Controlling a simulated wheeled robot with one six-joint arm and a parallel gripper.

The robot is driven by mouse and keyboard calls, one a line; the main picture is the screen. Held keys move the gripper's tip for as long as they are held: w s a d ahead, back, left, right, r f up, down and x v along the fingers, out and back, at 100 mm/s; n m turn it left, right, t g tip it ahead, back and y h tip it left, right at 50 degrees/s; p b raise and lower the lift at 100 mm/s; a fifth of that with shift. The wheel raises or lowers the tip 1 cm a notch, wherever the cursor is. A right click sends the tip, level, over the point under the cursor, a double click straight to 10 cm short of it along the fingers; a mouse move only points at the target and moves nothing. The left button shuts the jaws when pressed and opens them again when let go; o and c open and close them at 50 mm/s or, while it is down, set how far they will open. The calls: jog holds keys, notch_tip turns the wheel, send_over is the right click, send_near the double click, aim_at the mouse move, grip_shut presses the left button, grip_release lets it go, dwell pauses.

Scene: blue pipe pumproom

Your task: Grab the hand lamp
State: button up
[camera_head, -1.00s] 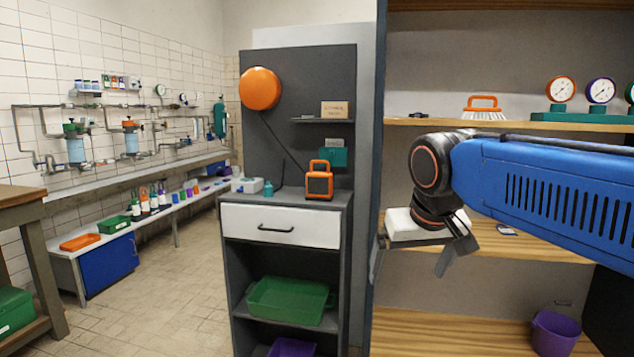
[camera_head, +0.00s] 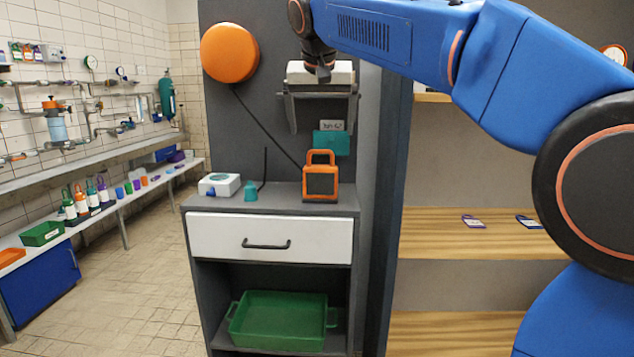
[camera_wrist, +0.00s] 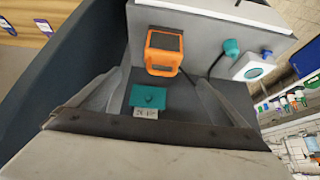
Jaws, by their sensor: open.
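The hand lamp (camera_head: 321,180) has an orange frame, a dark face and a loop handle on top. It stands upright on the grey cabinet top (camera_head: 345,198), near its right side. My gripper (camera_head: 320,128) is open and empty, above the lamp and in front of the grey back panel, fingers pointing down. It also shows in the wrist view (camera_wrist: 150,92), with a finger on each side. A gap remains between gripper and lamp.
An orange disc (camera_head: 229,53) hangs upper left. A wooden shelf unit (camera_head: 480,235) stands to the right.

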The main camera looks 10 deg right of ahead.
aim_at(321, 167)
jog(key=x, duration=1.1)
jog(key=shift+f, duration=0.1)
jog(key=shift+a+x, duration=0.15)
jog(key=shift+x, duration=1.15)
jog(key=shift+a+x, duration=0.2)
jog(key=shift+x, duration=1.1)
jog(key=shift+s, duration=0.15)
jog(key=c, duration=1.5)
